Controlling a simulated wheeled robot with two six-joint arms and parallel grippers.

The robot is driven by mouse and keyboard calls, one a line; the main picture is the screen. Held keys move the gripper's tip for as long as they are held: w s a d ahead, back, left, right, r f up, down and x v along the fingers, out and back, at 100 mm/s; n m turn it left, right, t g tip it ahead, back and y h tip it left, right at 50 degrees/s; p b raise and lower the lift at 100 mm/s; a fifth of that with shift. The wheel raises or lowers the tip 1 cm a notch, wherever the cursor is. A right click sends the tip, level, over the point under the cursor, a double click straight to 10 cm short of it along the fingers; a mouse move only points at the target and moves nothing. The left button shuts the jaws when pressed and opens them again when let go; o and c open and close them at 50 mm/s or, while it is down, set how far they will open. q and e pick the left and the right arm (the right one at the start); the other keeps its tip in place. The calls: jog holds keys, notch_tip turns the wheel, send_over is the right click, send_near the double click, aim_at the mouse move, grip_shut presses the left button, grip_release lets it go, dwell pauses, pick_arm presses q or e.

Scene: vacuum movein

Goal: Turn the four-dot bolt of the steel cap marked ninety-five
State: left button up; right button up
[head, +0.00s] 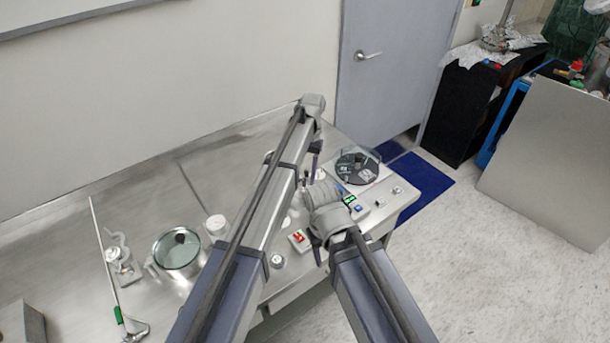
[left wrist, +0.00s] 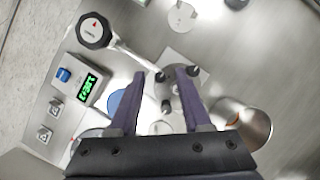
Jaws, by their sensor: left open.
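In the left wrist view a steel fitting (left wrist: 178,88) with several dark-tipped bolts lies between and beyond my fingers. One dark bolt (left wrist: 162,76) shows between the fingertips, another (left wrist: 193,71) by the right fingertip, and a third (left wrist: 167,106) lower between the fingers. I cannot read dots or a ninety-five mark. My left gripper (left wrist: 162,74) is open over the fitting; contact cannot be told. In the head view my left gripper (head: 311,165) hangs over the bench, partly hidden by the arms. My right gripper (head: 316,246) is mostly hidden behind its own wrist.
On the bench (head: 130,210) are a pot (head: 158,262), a white jar (head: 216,226) and a glass-lidded rotor (head: 358,166).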

pick_arm(q)
jog(key=p+v, duration=0.6)
jog(key=v, duration=0.1)
jog(key=shift+w+r+p, duration=0.1)
jog(key=shift+r+p, duration=0.2)
jog(key=shift+p, duration=0.1)
pick_arm(e)
notch_tip(320, 180, up, 7)
jog(key=shift+c, duration=0.2)
